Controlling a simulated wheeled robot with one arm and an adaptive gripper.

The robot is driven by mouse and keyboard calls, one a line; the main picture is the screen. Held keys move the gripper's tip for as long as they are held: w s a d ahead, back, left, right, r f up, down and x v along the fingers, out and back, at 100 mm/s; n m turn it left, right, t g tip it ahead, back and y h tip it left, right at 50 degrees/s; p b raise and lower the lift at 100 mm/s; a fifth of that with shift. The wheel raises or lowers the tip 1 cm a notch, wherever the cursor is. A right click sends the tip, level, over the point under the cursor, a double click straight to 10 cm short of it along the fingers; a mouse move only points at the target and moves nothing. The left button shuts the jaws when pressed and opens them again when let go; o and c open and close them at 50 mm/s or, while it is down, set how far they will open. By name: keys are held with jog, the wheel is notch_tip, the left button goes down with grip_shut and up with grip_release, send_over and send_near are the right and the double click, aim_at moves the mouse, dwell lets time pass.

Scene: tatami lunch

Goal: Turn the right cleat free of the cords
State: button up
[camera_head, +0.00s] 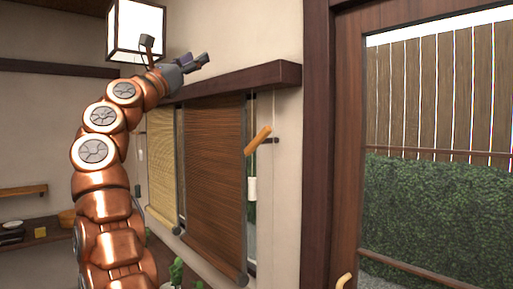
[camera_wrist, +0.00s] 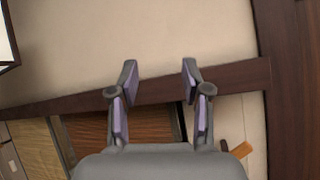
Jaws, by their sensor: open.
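An orange wooden cleat (camera_head: 258,138) sits tilted on the wall, right of the brown blind. A dark peg (camera_head: 271,140) shows beside it. Thin pale cords hang near the cleat; whether they are wrapped around it I cannot tell. A white cylinder (camera_head: 252,188) hangs below. My gripper (camera_head: 204,60) is open and empty, up and left of the cleat, near the dark beam. In the wrist view the open fingers (camera_wrist: 160,68) show against the wall and beam, and the cleat (camera_wrist: 241,150) is at lower right, partly hidden behind the gripper.
The dark beam (camera_head: 285,76) juts out above the brown blind (camera_head: 212,170) and a yellow blind (camera_head: 161,160). A lit lantern (camera_head: 136,30) hangs close to my arm. A wooden-framed glass door (camera_head: 345,140) stands at right. Plants stand below the blinds.

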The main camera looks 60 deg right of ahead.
jog(key=s+d+f+m+g+y+b, duration=0.1)
jog(key=s+d+f+m+g+y, duration=0.35)
jog(key=f, duration=0.65)
jog(key=m+t+y, duration=0.2)
jog(key=m+y, duration=0.1)
jog(key=m, duration=0.3)
send_near(254, 142)
jog(key=x, duration=1.1)
jog(key=shift+p, duration=0.4)
grip_shut()
